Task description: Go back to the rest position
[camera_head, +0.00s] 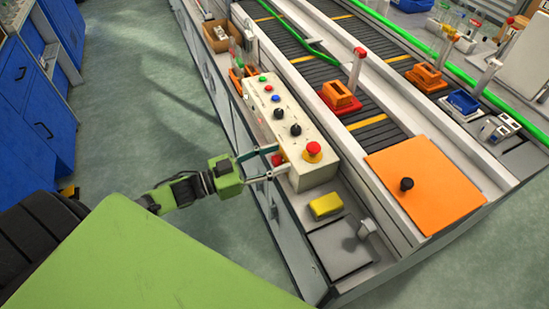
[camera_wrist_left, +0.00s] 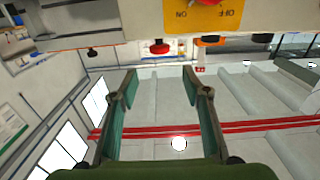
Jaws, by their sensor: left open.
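My left gripper (camera_head: 280,160) is open at the near end of the cream control box (camera_head: 318,177). Its two fingers point at the box side, one on each side of a small red part (camera_head: 279,158). Whether the fingers touch the box cannot be told. In the left wrist view the fingers of the left gripper (camera_wrist_left: 160,76) are spread with nothing between them. My right gripper is not in view.
The box carries a red mushroom button (camera_head: 313,150) on a yellow base. A yellow block (camera_head: 326,205) and an orange plate (camera_head: 425,185) lie nearby. Conveyors (camera_head: 315,70) run behind. Blue cabinets (camera_head: 30,80) stand left, with open floor (camera_head: 140,100) between.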

